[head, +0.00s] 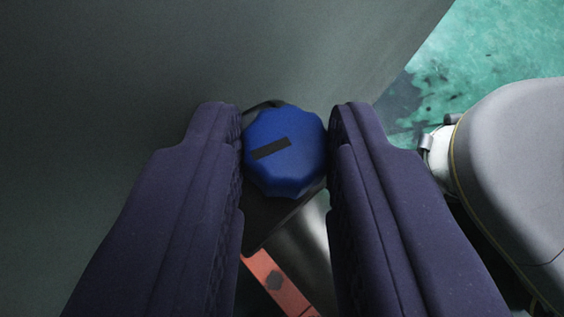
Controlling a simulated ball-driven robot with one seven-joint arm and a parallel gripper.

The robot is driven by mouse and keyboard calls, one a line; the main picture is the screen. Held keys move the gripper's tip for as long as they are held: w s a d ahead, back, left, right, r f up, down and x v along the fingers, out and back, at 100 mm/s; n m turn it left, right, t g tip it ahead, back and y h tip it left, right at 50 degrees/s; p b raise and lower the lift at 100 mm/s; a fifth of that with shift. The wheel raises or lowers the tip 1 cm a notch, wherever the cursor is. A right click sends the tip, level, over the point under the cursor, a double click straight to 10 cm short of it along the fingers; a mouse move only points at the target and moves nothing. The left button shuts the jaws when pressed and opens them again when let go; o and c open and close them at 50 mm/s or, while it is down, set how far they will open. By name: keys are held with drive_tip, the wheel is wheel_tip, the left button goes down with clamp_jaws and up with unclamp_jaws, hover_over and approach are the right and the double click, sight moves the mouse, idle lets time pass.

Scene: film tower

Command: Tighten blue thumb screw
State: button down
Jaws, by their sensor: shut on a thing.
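The blue thumb screw (298,168) has a lobed knob with a short black bar marked across its face, tilted up to the right. It sits in front of a dark bracket or plate. My gripper (286,150) has two dark purple fingers, one on each side of the knob. The fingers are shut on the knob, touching its left and right edges near their tips. The screw's shaft is hidden behind the knob.
A dark grey-green wall or panel (110,70) fills the left and top. An orange-red strip with a dark bolt (273,281) lies below the knob. A rounded grey housing (520,170) stands close on the right. A mottled teal surface (490,50) shows at the upper right.

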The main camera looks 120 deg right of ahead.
drive_tip(key=c, duration=1.2)
unclamp_jaws()
drive_tip(key=shift+s+f, duration=0.1)
drive_tip(key=shift+o, duration=0.2)
wheel_tip(320, 180, up, 5)
drive_tip(key=p, duration=0.3)
drive_tip(key=shift+s+a+f, duration=0.1)
drive_tip(key=shift+f, duration=0.1)
drive_tip(key=s+a+p, duration=0.6)
drive_tip(key=s+a, duration=0.2)
drive_tip(key=s, duration=0.5)
drive_tip(key=shift+s+r, duration=0.2)
drive_tip(key=shift+s, duration=0.05)
